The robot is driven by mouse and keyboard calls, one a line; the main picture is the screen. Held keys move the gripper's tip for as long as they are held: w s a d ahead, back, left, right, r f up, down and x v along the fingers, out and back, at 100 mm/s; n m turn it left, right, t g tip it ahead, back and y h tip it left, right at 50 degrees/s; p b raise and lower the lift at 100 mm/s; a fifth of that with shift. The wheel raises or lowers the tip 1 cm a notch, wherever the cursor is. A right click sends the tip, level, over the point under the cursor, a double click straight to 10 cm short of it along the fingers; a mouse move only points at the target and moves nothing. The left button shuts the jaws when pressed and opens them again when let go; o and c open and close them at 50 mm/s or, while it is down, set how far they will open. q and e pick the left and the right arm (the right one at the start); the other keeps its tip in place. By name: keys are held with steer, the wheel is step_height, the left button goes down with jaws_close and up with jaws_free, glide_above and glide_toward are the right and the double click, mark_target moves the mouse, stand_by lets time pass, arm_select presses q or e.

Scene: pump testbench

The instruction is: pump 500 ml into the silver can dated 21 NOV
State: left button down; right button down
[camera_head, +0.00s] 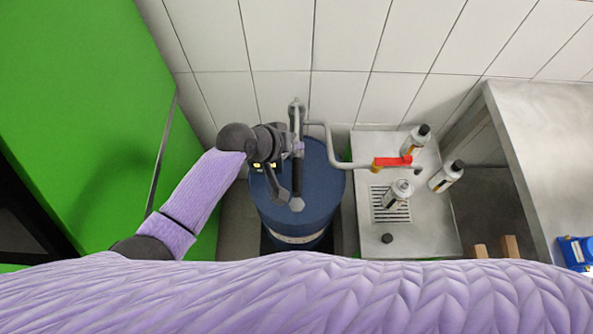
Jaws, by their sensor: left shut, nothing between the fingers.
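A blue drum (322,196) stands against the tiled wall with a grey hand pump (297,112) on top. The pump's lever has a dark grip (297,178) and points toward me. My left gripper (280,190) is shut and empty, just left of the grip; I cannot tell whether they touch. The pump's pipe runs right to a spout with a red valve handle (393,161). A silver can without a black cap (398,193) stands on the drain grate near the spout. Two black-capped silver cans (415,141) (446,177) stand behind and right. The dates are unreadable. My right gripper is out of view.
The cans stand on a metal tray (430,230), where a loose black cap (387,238) lies near the front. A metal table (550,140) is at the right, with a blue object (577,252) on its edge. A green cabinet (80,90) bounds the left.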

mark_target(295, 175)
arm_select(q)
steer(key=f+b, duration=0.4)
steer(key=f, duration=0.1)
steer(key=f+b, duration=0.3)
steer(key=shift+s, duration=0.4)
steer(key=shift+f, duration=0.25)
stand_by(1.2)
steer(key=shift+s+f+b, duration=0.1)
steer(key=shift+f+b, duration=0.3)
